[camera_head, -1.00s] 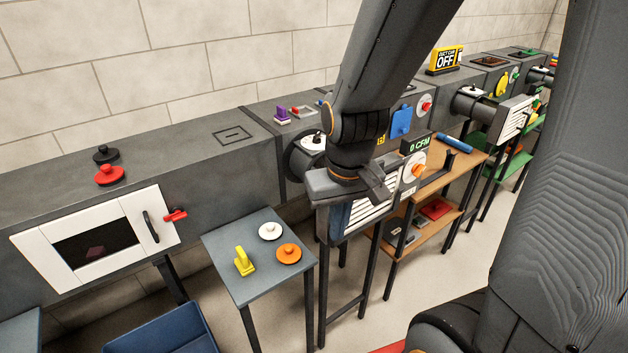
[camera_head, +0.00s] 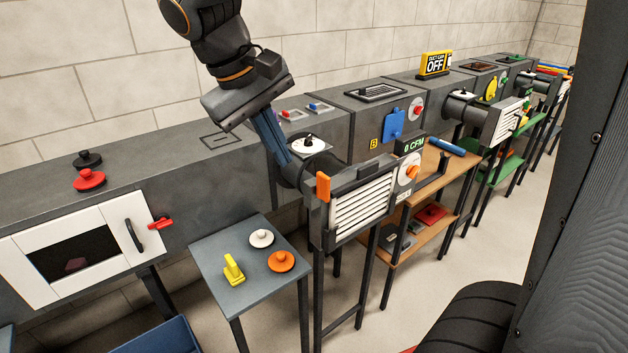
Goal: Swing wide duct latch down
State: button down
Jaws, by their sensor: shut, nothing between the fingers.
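The wide grey duct (camera_head: 190,165) at the left has a white-framed door (camera_head: 125,217) with a dark window and black handle. A small red latch (camera_head: 160,224) sits at the door's right edge, roughly level and tilted slightly up to the right. My gripper (camera_head: 287,163) is shut and empty, its long bluish fingers pointing down and right. The fingertips are well to the right of the red latch, in front of or near the round duct collar with a white-topped knob (camera_head: 308,145); contact cannot be told.
A grey side table (camera_head: 240,287) holds a yellow brush, white knob and orange knob. A louvred vent unit (camera_head: 362,208) with an upright orange tab (camera_head: 323,187) stands right of it. A blue bin (camera_head: 155,337) is below the door. Open floor lies at right.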

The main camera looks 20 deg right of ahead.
aim_at(323, 188)
jog(key=d+f+p, duration=0.1)
jog(key=d+f, duration=0.1)
jog(key=f, duration=0.1)
jog(key=w+d+f+p, duration=0.1)
jog(key=d+f, duration=0.2)
jog(key=w+d+f+p, duration=0.1)
jog(key=d+f, duration=0.1)
jog(key=f, duration=0.1)
jog(key=shift+w+d+f, duration=0.15)
jog(key=shift+w+d, duration=0.05)
dwell(0.6)
